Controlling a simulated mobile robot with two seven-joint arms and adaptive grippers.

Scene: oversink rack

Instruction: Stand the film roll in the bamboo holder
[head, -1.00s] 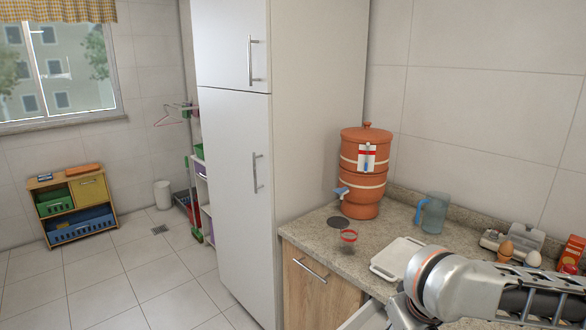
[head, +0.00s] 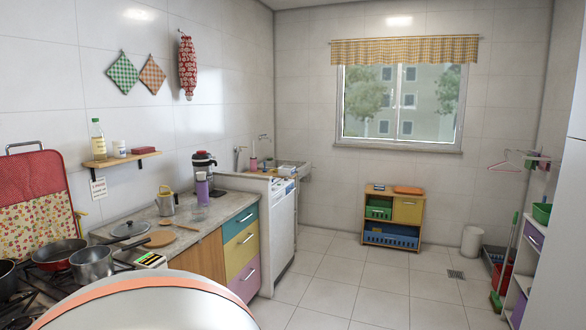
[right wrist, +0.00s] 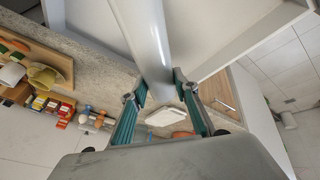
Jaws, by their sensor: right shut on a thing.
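The film roll (right wrist: 148,40) is a long pale grey cylinder in the right wrist view. It runs from the top edge down between the teal fingers of my right gripper (right wrist: 160,88), which is shut on it. Its far end is cut off by the top of the picture. My right gripper does not show in the head view. My left gripper is in neither view. I cannot make out the bamboo holder for certain in either view.
The wrist view shows white drawer-like panels (right wrist: 225,30) beside the roll, a white tray (right wrist: 167,116) and a wooden rack (right wrist: 35,60) with items. The head view shows a stove with pans (head: 60,253), a counter (head: 222,211) and free tiled floor (head: 345,285).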

